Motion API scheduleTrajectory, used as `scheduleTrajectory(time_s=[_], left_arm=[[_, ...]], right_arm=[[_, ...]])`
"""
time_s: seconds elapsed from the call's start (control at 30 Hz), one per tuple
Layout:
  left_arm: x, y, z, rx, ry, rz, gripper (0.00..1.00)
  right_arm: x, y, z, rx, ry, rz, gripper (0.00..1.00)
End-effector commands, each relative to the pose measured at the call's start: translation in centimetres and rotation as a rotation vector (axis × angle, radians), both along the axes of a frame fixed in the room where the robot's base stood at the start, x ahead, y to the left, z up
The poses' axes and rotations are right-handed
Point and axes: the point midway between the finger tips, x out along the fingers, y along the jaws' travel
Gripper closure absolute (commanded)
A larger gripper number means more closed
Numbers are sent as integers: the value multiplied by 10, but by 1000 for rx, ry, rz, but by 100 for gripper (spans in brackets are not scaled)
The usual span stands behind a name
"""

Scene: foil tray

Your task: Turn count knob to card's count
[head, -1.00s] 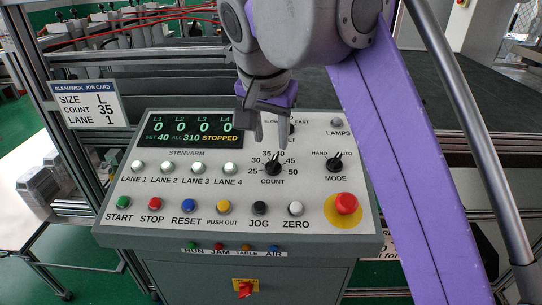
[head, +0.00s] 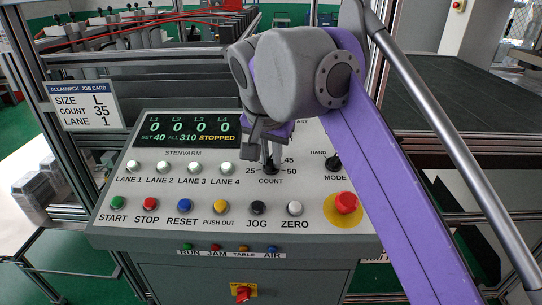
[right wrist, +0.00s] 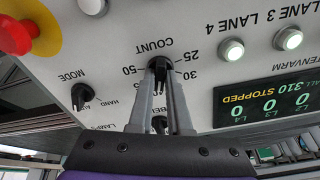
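The count knob (head: 270,170) is a black knob on the grey panel; my right gripper hides part of it and its upper scale. My right gripper (head: 270,158) comes from above, fingers pointing down at the knob. In the right wrist view, its fingers (right wrist: 162,84) lie on both sides of the count knob (right wrist: 160,64) and appear closed on it. The job card (head: 85,106) at left reads size L, count 35, lane 1. The display (head: 182,131) reads SET 40, ALL 310, STOPPED. My left gripper is out of view.
Lit lane buttons (head: 195,168) are at left. A row of coloured buttons (head: 220,207) and a red mushroom button (head: 345,203) on yellow lie below.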

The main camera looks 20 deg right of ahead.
Motion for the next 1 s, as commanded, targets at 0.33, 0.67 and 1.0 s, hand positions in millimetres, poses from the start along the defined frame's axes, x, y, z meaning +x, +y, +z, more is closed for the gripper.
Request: scheduleTrajectory(time_s=[0.33,0.67,1.0], left_arm=[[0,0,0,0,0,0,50],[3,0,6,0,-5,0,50],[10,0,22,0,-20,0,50]], right_arm=[[0,0,0,0,0,0,100],[0,0,1,-20,7,72,100],[0,0,2,-89,26,311,100]])
